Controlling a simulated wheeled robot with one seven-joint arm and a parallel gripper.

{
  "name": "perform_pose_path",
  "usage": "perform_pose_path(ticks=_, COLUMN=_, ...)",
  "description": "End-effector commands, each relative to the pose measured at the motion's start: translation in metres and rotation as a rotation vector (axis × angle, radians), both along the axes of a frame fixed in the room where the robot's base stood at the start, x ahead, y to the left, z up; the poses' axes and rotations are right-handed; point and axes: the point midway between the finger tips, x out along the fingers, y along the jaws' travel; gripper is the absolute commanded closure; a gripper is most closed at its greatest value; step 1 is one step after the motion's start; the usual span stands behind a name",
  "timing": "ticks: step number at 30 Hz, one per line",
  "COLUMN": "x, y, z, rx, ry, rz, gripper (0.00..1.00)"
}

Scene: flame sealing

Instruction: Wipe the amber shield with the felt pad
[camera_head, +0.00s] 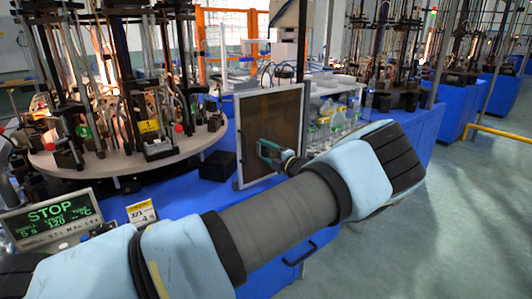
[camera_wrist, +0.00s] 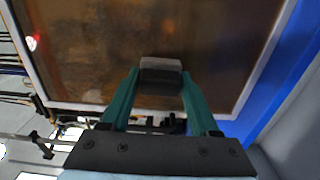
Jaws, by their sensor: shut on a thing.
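The amber shield (camera_head: 268,112) is a dark brown, see-through panel in a pale frame, standing upright on the blue bench. In the wrist view the shield (camera_wrist: 100,45) fills the upper part, with cloudy smudges on its left and middle and a clearer area at the right. My gripper (camera_head: 268,150) is in front of the shield's lower part. In the wrist view its teal fingers (camera_wrist: 160,88) are shut on the felt pad (camera_wrist: 160,66), a small block, grey on top and dark below. The pad is at the shield's face; I cannot tell if it touches.
A round turntable (camera_head: 130,155) with rods and burners stands left of the shield. A black box (camera_head: 217,166) sits beside the shield's left edge. A display reading STOP (camera_head: 52,215) is at the lower left. Glass bottles (camera_head: 335,122) stand behind at the right. Floor at right is clear.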

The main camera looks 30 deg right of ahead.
Motion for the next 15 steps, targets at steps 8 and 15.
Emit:
perform_pose_path(ticks=8, x=0.004, y=-0.022, z=-0.002, rx=-0.003, ry=-0.001, rz=-0.001, gripper=0.83)
perform_pose_path(ticks=15, x=0.006, y=-0.037, z=0.000, rx=-0.002, ry=0.000, rz=0.001, gripper=0.83)
